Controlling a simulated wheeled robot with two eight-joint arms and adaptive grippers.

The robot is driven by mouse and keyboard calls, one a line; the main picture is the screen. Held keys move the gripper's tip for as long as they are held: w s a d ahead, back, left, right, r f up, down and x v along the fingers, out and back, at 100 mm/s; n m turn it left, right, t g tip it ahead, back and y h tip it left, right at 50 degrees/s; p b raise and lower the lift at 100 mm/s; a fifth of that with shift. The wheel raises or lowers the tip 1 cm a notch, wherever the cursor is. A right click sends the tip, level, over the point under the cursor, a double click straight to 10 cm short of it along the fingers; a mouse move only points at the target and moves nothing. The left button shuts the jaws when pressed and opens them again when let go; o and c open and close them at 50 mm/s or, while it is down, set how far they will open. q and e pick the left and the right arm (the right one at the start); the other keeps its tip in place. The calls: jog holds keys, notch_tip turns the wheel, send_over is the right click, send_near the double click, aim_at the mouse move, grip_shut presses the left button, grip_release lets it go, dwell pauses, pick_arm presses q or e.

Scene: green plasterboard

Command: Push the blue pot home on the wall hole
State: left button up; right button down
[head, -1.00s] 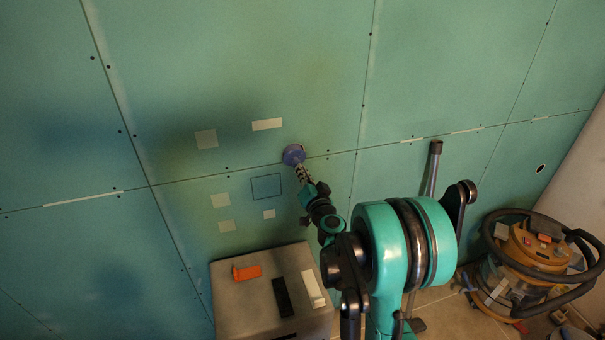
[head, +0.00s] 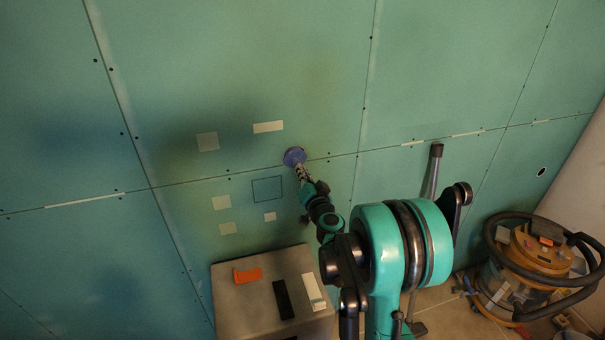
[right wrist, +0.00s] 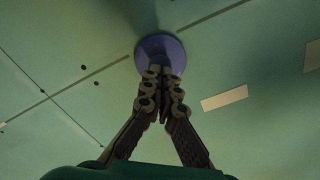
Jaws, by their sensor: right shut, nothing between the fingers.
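The blue pot (head: 294,156) is at the green wall (head: 220,70), close to the horizontal board seam, and shows as a round blue-violet disc. It also shows in the right wrist view (right wrist: 160,44). In the right wrist view the shut fingers (right wrist: 163,72) overlap the lower part of the disc. The wall hole is hidden, and I cannot tell how deep the pot sits. My left gripper is not in view.
A grey box (head: 235,300) stands below with an orange piece (head: 247,275), a black strip (head: 283,299) and a white strip (head: 313,291) on top. A dark-outlined square (head: 267,189) is on the wall left of the arm. A vacuum cleaner (head: 535,265) stands at the right.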

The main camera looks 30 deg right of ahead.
jog(key=v, duration=1.4)
jog(key=s+a+f+n+g+y+b, duration=0.1)
jog(key=a+f+n+g+y+b, duration=0.2)
jog(key=a, duration=0.5)
jog(key=s+a+f+n+g+y+b, duration=0.15)
jog(key=a+f+n+y, duration=0.25)
jog(key=a, duration=0.5)
jog(key=s+f+n+g+h+b, duration=0.1)
jog(key=s+f+g+b, duration=0.1)
jog(key=s, duration=0.5)
jog(key=s+a+f+n+g+h+b, duration=0.1)
jog(key=s+f+n+g+b, duration=0.1)
jog(key=s+f+g, duration=0.2)
notch_tip(320, 180, down, 3)
jog(key=s, duration=0.3)
jog(key=shift+a+h+b, duration=0.2)
jog(key=shift+h+b, duration=0.1)
jog(key=shift+b, duration=0.1)
